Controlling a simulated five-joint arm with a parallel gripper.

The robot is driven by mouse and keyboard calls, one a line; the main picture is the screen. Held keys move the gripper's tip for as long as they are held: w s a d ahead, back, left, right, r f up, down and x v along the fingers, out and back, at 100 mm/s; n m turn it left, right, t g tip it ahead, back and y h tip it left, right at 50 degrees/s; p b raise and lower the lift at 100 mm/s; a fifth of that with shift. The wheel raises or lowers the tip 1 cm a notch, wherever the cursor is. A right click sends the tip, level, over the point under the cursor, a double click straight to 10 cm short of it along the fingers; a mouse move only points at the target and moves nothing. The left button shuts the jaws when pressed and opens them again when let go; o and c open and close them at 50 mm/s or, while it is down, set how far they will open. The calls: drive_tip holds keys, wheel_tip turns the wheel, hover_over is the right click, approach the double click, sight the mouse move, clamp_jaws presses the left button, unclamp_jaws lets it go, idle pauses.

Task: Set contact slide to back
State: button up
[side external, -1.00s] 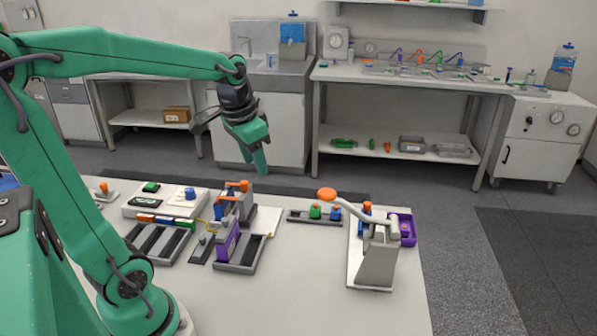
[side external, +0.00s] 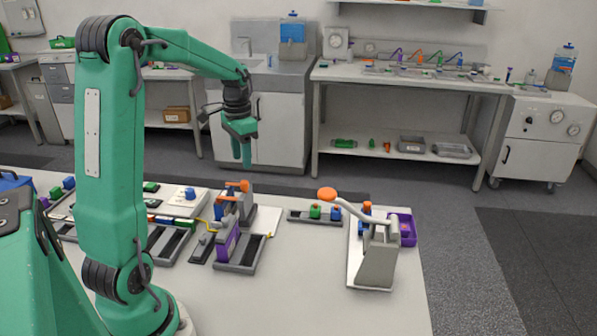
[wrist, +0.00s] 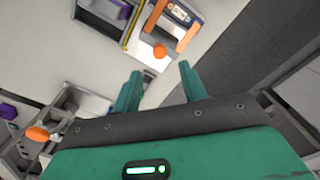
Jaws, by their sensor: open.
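My gripper (side external: 241,152) is open and empty, pointing down above the far edge of the bench, behind the grey cycler fixture (side external: 247,215). That fixture carries an orange bar (side external: 232,185) on top and a purple block (side external: 228,243) at its near end. In the wrist view my gripper (wrist: 159,80) has its fingers apart, with an orange ball knob (wrist: 160,50) just beyond the fingertips and an orange bar (wrist: 187,37) beside it. I cannot tell for sure which part is the contact slide or its position.
A lever press (side external: 377,262) with an orange knob (side external: 327,194) stands to the right, by a purple bin (side external: 408,230). A small rack (side external: 298,217) holds green and blue pieces. Slotted trays (side external: 168,242) lie left. The front bench is clear.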

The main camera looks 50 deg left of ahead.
sight(244, 182)
drive_tip(key=shift+f, duration=0.15)
drive_tip(key=shift+f, duration=3.75)
clamp_jaws()
